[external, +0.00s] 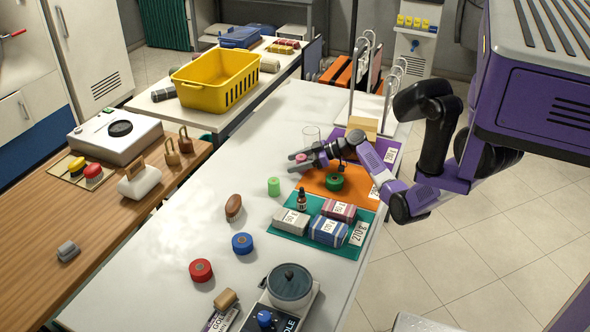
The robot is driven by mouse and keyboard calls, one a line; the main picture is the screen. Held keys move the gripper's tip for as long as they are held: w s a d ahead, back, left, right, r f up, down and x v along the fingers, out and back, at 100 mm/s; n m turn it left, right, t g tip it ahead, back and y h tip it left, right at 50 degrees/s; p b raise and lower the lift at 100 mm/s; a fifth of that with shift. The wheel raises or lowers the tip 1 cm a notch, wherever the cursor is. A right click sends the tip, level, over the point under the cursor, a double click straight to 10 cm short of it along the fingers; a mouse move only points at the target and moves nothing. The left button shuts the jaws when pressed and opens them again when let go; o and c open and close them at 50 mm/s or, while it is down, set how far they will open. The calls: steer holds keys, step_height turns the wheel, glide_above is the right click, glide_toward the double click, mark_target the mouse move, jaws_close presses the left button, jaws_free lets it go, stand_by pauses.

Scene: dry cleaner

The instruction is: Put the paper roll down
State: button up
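My gripper (297,162) reaches left over the white table, near the orange mat (318,186). A small pink roll (301,157), which looks like the paper roll, sits between its fingers, and they appear shut on it. The roll seems to be held above the table; its underside and the exact finger contact are too small to make out. A light green roll (273,187) stands upright on the white table (190,235), below and left of my gripper, apart from it.
A dark green roll (334,182) sits on the orange mat. Labelled bundles (328,231) and a dropper bottle (302,200) rest on the green mat (294,242). A brown brush (234,207) lies left. The table's left-middle is clear.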

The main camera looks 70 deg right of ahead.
steer(key=shift+r, duration=0.1)
steer(key=shift+r+p, duration=0.6)
steer(key=shift+p, duration=0.3)
steer(key=v, duration=0.4)
steer(key=b+v, duration=0.1)
steer(key=v, duration=0.6)
steer(key=shift+s+d+f, duration=0.15)
steer(key=shift+s+d, duration=0.1)
steer(key=shift+s, duration=0.2)
